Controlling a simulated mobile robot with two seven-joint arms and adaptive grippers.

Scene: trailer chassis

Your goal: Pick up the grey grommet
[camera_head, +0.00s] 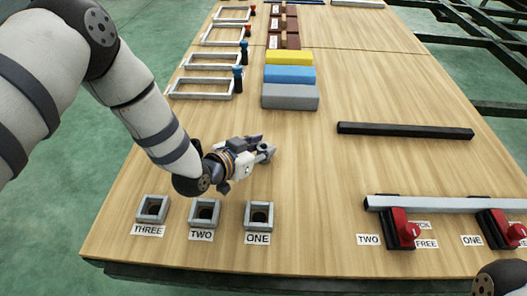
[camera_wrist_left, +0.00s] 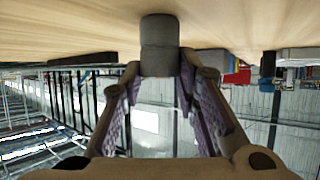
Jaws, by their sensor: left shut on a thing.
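My left gripper (camera_head: 265,152) is low over the wooden table, behind the sockets marked TWO and ONE. In the left wrist view, a grey cylindrical piece, the grey grommet (camera_wrist_left: 160,42), stands between its fingertips (camera_wrist_left: 160,72). The fingers are shut on its near end. The wrist picture is upside down, with the table along its top. I cannot tell whether the grommet touches the table. In the head view the grommet is mostly hidden by the fingers. My right gripper is not in view.
Square grey sockets THREE (camera_head: 153,209), TWO (camera_head: 204,212) and ONE (camera_head: 259,215) line the front edge. A black bar (camera_head: 405,131) lies at right, behind a grey bar (camera_head: 450,204) with red clamps (camera_head: 404,230). Yellow, blue and grey blocks (camera_head: 290,97) stand behind. The table's middle is clear.

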